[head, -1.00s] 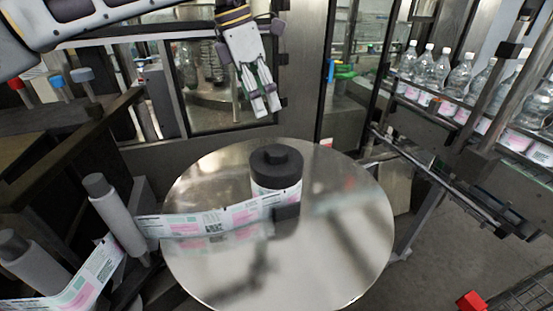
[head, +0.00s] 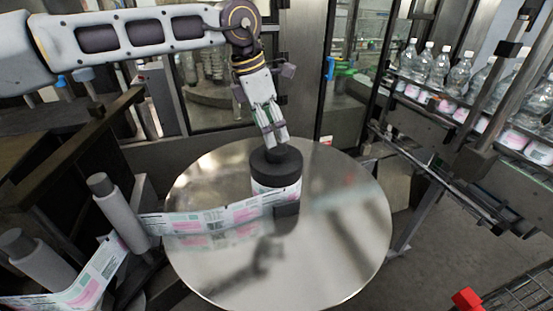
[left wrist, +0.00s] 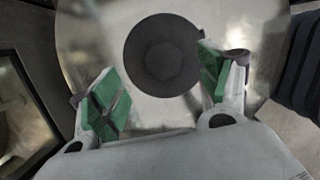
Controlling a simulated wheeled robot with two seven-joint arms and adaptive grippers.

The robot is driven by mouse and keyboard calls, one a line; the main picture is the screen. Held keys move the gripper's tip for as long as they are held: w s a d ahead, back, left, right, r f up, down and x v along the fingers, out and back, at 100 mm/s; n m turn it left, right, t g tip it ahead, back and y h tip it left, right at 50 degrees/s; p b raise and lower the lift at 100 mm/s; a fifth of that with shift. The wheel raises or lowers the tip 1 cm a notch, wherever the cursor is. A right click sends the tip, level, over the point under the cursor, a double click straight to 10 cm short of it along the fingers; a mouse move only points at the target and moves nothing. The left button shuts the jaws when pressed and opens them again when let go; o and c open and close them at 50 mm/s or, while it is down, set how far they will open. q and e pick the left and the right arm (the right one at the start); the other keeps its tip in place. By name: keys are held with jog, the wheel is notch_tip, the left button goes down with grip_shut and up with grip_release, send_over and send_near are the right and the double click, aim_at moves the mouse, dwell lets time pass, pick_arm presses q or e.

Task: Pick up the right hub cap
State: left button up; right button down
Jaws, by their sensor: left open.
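The black hub cap (head: 276,163) sits on top of the label reel (head: 275,191) at the middle of the round metal disc (head: 340,240). My left gripper (head: 275,143) points down just above and behind the cap in the head view, its fingertips close to the cap's upper knob. In the left wrist view the cap (left wrist: 162,54) shows as a dark round shape ahead of the green finger pads. The left gripper (left wrist: 160,92) is open, with nothing between its fingers. I cannot tell whether a fingertip touches the cap. My right gripper is not in view.
A label strip runs left from the reel past a grey roller (head: 118,212). Another roller (head: 35,262) stands at the lower left. A conveyor with bottles (head: 440,68) is at the right. A red-handled basket (head: 467,299) is at the lower right. The disc's right side is clear.

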aim_at(275, 148)
pick_arm(q)
jog(key=shift+d+f, duration=0.15)
jog(key=shift+f, duration=0.25)
jog(key=shift+f, duration=0.1)
jog(key=shift+p+x, duration=0.75)
jog(key=shift+x, duration=0.45)
jog(key=shift+p+x, duration=0.3)
jog(key=shift+x, duration=1)
jog(key=shift+s, duration=0.15)
jog(key=c, duration=1.3)
